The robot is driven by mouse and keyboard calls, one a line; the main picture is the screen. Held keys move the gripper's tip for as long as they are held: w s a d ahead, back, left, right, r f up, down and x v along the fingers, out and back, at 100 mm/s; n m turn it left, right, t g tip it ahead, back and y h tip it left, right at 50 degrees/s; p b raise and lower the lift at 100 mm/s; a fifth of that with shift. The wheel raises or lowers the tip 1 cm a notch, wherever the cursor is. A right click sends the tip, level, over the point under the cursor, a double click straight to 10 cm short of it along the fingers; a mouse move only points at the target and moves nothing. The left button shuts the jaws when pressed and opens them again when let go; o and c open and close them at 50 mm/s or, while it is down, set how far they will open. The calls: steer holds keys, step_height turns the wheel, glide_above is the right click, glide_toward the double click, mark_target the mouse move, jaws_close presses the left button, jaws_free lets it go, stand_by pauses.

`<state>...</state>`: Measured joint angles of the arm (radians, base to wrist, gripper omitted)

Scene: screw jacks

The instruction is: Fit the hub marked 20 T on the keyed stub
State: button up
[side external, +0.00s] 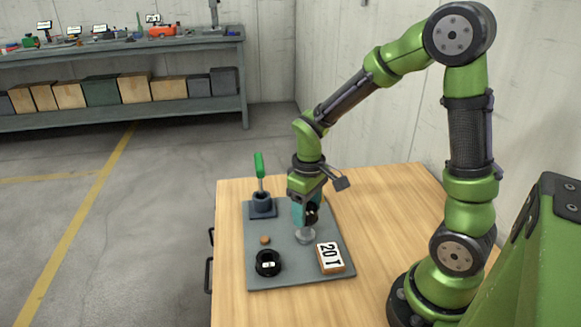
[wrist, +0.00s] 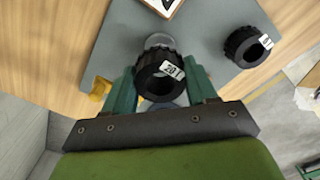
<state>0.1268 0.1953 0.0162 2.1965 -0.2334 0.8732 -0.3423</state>
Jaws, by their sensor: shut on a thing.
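My gripper (side external: 307,215) points down with its teal fingers shut on a black ribbed hub (side external: 312,213). In the wrist view this hub (wrist: 160,76) sits between the two fingertips (wrist: 160,88), and its white tag reads 20 T. A silver round stub (side external: 305,237) stands on the grey plate just below the held hub; part of the silver (wrist: 158,40) shows behind the hub in the wrist view. I cannot tell whether hub and stub touch. The key is not visible. A second black hub (side external: 268,263) with a white tag lies on the plate, its marking too small to read.
A block with a 20 T card (side external: 330,257) lies at the grey plate's (side external: 290,275) front right. A green-handled tool (side external: 260,166) stands in a dark holder (side external: 263,205) at the back left. A small brown knob (side external: 265,239) lies nearby. The wooden table (side external: 385,205) is bare at right.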

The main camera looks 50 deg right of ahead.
steer(key=shift+f, duration=2.25)
steer(key=o, duration=1.3)
steer(key=shift+o, duration=0.2)
step_height(320, 180, up, 17)
steer(key=shift+f, duration=0.1)
steer(key=s+a+r+m+t+y, duration=0.2)
steer(key=s+a+r+m+t, duration=0.2)
steer(key=s+a+t, duration=0.3)
steer(key=shift+s+r, duration=0.25)
steer(key=shift+s, duration=0.3)
